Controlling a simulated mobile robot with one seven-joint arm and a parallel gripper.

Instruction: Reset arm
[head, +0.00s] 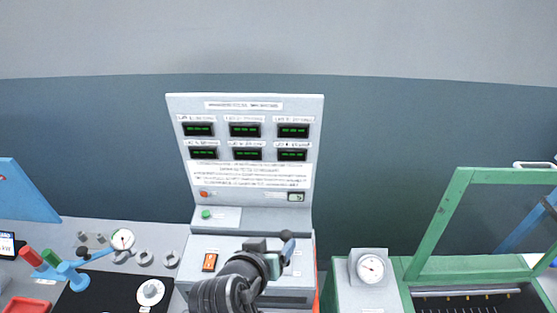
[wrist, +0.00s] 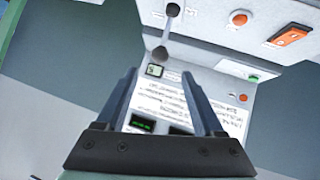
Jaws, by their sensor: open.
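My gripper (wrist: 160,74) is open and empty in the wrist view, its two dark fingers spread apart. In the head view my gripper (head: 262,254) is in front of the lower part of the grey control console (head: 208,244). My arm hides part of the console's lower front.
The upright panel (head: 180,109) carries several green displays. An orange switch (head: 209,262) is left of my gripper. A gauge box (head: 369,267) and a green-framed guard (head: 443,222) stand right. A bench with red and blue handles (head: 30,257) is left.

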